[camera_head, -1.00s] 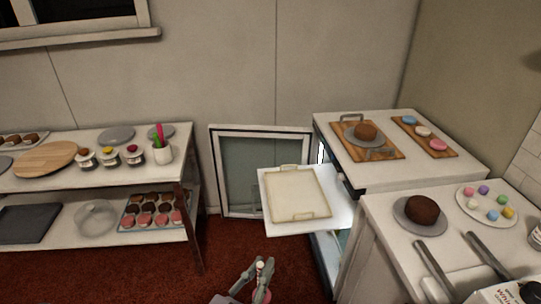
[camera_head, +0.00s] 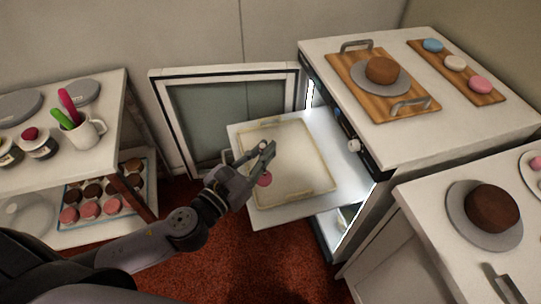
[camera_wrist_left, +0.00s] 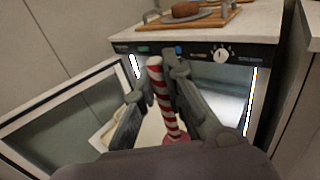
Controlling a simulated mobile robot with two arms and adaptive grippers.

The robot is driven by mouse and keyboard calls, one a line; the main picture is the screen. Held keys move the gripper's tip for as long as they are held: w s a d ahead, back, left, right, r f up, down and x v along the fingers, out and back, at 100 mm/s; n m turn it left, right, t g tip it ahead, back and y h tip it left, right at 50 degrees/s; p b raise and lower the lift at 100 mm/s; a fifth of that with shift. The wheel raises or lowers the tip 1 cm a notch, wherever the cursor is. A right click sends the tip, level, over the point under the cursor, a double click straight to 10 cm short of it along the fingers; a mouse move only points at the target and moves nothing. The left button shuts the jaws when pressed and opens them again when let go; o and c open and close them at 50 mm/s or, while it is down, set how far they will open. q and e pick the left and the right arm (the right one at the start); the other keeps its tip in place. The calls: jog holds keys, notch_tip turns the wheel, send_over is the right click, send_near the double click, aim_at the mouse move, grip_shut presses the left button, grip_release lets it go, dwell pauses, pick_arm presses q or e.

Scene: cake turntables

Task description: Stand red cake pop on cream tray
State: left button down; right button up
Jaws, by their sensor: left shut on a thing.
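The cream tray (camera_head: 300,160) lies on a pale pulled-out shelf of the open oven. My left gripper (camera_head: 266,150) is over the tray's left part in the head view. It is shut on the stick of the red cake pop (camera_head: 264,180). In the left wrist view the red-and-white striped stick (camera_wrist_left: 162,95) stands nearly upright between the fingers (camera_wrist_left: 150,95), with the pinkish-red ball (camera_wrist_left: 178,139) at its lower end. I cannot tell whether the ball touches the tray. My right gripper is not in view.
The oven door (camera_head: 220,120) hangs open at the left of the shelf. The oven top holds a wooden board (camera_head: 425,103) with a brown cake (camera_head: 382,70) on a grey plate. A counter with another cake (camera_head: 492,208) is at right; a shelf unit stands left.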

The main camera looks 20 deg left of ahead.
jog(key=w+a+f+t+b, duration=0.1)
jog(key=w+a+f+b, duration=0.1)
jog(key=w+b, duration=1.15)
pick_arm(q)
jog(key=w+a+f+m+g+h+b, duration=0.1)
jog(key=w+f+b, duration=0.4)
jog(key=f, duration=0.5)
jog(key=w+a+f+m+g+h+b, duration=0.1)
jog(key=w+f+m+g+h+b, duration=0.2)
jog(key=w+f, duration=0.5)
notch_tip(320, 180, down, 3)
jog(key=m+h+b, duration=0.1)
jog(key=h+b, duration=0.1)
jog(key=shift+h, duration=0.4)
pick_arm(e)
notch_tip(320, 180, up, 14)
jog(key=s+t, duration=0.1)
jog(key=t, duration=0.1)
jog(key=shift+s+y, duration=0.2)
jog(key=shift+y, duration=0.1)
pick_arm(q)
jog(key=shift+w, duration=0.1)
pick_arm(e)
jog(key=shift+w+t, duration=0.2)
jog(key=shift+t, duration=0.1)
